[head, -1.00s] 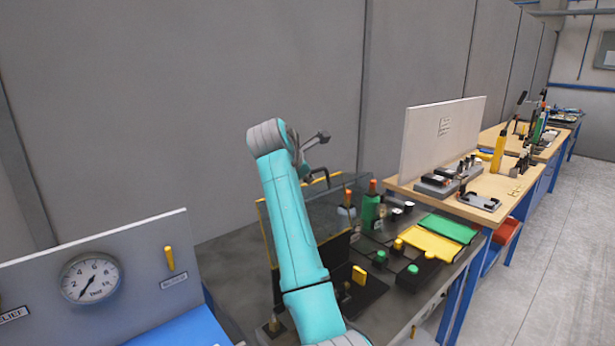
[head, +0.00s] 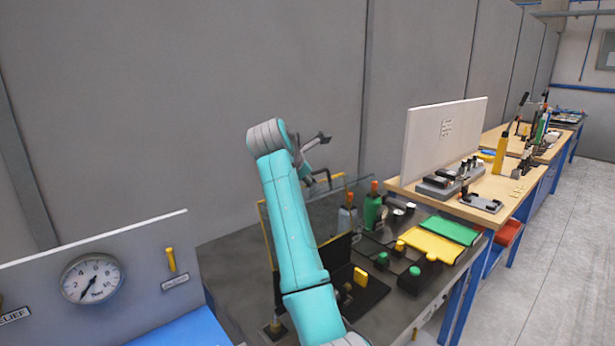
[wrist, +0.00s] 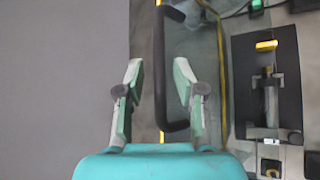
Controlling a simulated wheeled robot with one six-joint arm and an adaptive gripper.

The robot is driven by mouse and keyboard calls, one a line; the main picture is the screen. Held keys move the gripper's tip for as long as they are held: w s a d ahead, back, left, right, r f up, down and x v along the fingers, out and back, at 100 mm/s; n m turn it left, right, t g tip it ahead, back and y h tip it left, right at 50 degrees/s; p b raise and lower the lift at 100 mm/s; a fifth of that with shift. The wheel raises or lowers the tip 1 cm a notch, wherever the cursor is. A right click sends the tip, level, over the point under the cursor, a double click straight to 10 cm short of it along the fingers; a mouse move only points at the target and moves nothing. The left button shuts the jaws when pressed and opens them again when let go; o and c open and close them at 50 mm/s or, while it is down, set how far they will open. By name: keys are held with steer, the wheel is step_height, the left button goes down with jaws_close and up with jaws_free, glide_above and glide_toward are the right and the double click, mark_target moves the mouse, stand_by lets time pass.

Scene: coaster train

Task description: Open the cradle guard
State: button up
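The cradle guard (head: 327,214) is a clear panel with yellow edging on the dark bench, partly hidden behind my arm in the head view. In the wrist view its clear pane (wrist: 204,48) and yellow edge lie right of centre. Its black bar handle (wrist: 159,70) runs up the picture between my two fingers. The handle also shows at the guard's top (head: 321,175) in the head view. My gripper (wrist: 158,88) is open, with a finger on each side of the bar. I cannot tell whether either finger touches it.
A black fixture with a yellow block (head: 360,277) sits beside the guard. Green bottle (head: 373,211), yellow tray (head: 432,246) and green tray (head: 450,229) stand to the right. A gauge panel (head: 130,262) is at the left. A grey wall (head: 200,110) rises behind the bench.

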steer(key=v, duration=1.1)
steer(key=shift+d, duration=0.1)
steer(key=shift+s+r, duration=0.2)
steer(key=shift+r, duration=0.05)
